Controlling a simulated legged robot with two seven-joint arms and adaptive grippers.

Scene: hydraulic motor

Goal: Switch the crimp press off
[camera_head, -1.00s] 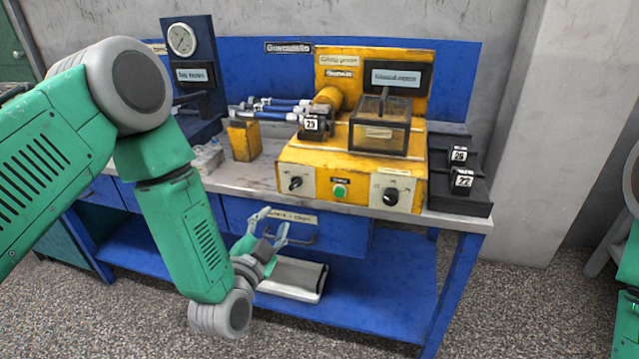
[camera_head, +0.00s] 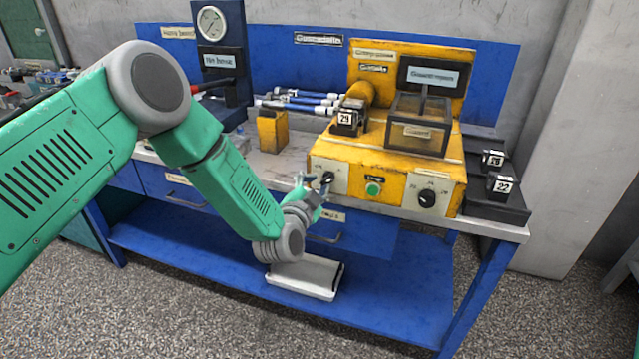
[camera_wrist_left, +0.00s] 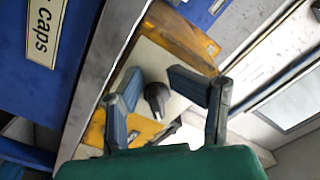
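The yellow crimp press (camera_head: 385,150) stands on the bench, with a black rotary knob on a pale plate at its front left. This left knob (camera_head: 327,177) also shows in the left wrist view (camera_wrist_left: 157,97), between my fingers. A green button (camera_head: 373,188) and a second black knob (camera_head: 427,198) sit further right on the front. My left gripper (camera_head: 313,183) is at the left knob, fingers pointing at the panel. In the left wrist view its two fingers (camera_wrist_left: 160,92) are apart, one on each side of the knob, with gaps visible. My right gripper is out of view.
The grey bench top (camera_head: 275,165) has a small yellow block (camera_head: 271,131) left of the press. A gauge stand (camera_head: 220,65) stands behind it. Black blocks numbered 28 and 22 (camera_head: 502,185) are on the right. A drawer (camera_head: 340,235) is below the press front.

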